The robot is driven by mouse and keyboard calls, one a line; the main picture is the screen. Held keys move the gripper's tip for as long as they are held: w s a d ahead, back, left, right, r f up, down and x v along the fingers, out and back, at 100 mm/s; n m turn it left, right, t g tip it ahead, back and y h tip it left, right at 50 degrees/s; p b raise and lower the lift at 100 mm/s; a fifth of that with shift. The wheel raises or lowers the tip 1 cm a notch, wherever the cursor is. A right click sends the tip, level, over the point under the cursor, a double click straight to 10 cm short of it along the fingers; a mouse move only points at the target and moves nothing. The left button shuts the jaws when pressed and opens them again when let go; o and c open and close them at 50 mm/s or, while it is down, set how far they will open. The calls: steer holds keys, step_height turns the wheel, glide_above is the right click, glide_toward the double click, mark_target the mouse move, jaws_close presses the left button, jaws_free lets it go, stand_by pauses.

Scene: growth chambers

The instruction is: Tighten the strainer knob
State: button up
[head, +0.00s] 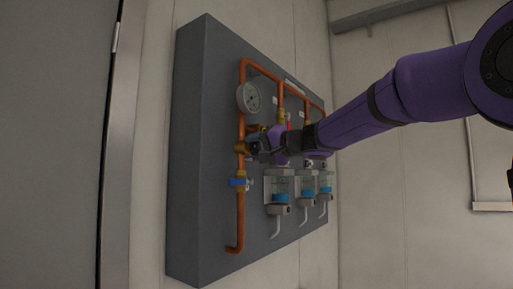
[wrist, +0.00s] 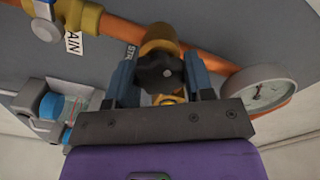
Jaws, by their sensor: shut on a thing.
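The strainer knob (wrist: 160,72) is black and lobed, set on a brass fitting on the copper pipe. It shows in the wrist view, between the two blue-grey fingers of my gripper (wrist: 162,82). The fingers are shut on it, one on each side. In the head view my gripper (head: 255,146) is at the brass fitting (head: 240,148) on the left vertical pipe. My gripper and wrist hide the knob in that view.
A grey panel (head: 205,200) carries copper pipes. A round gauge (head: 248,97) sits above the fitting, close to my gripper in the wrist view. A blue-handled valve (head: 238,182) is below. Several clear cups with blue contents (head: 280,197) hang to the right.

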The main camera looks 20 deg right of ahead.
steer(key=m, duration=0.4)
steer(key=shift+f+m, duration=0.1)
steer(key=shift+m, duration=0.2)
steer(key=m, duration=0.3)
steer(key=shift+m, duration=0.4)
steer(key=m, duration=0.4)
steer(key=shift+f, duration=0.15)
steer(key=m, duration=0.4)
steer(key=shift+f+m, duration=0.1)
steer(key=shift+m, duration=0.3)
steer(key=o, duration=0.9)
steer(key=v, duration=1.1)
